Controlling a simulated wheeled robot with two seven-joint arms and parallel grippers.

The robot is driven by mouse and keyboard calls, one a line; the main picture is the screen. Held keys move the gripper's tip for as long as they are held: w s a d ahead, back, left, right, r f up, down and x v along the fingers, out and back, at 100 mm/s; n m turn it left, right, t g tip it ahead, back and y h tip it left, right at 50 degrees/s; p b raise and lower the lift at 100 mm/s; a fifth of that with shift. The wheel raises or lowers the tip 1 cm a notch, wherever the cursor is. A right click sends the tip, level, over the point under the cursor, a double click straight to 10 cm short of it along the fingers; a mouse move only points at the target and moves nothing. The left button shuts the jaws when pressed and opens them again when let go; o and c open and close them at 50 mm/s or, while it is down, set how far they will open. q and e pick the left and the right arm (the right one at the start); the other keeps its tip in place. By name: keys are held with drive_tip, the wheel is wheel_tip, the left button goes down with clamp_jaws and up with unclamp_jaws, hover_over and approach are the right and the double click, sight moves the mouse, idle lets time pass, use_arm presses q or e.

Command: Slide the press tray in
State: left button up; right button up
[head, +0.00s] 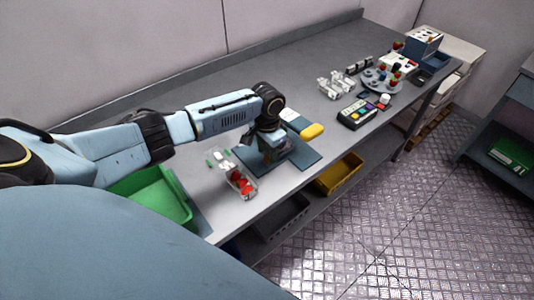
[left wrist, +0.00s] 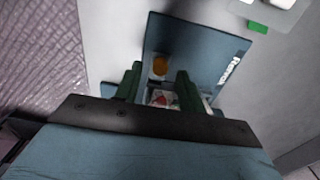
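A dark blue press base plate (head: 303,158) lies on the grey bench; in the left wrist view it is a blue plate (left wrist: 190,45) with white lettering. A rounded yellow piece (head: 312,131) stands out at its right side, perhaps the press handle. My left gripper (head: 273,155) is low over the plate. In the left wrist view its two dark green fingers (left wrist: 158,88) are apart, with red and pale items showing between and beyond them. The press tray cannot be clearly told apart; my gripper hides part of that area. My right gripper is not in view.
A clear punnet with red berries (head: 240,184) stands left of the plate, near a green crate (head: 158,192). A dark keypad device (head: 357,114), clear racks (head: 336,86) and a round berry rack (head: 381,80) stand further right. A yellow bin (head: 340,174) is below the bench.

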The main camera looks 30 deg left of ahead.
use_arm(q)
wheel_tip(320, 180, up, 11)
drive_tip(key=shift+r, duration=0.15)
drive_tip(key=shift+w, duration=0.1)
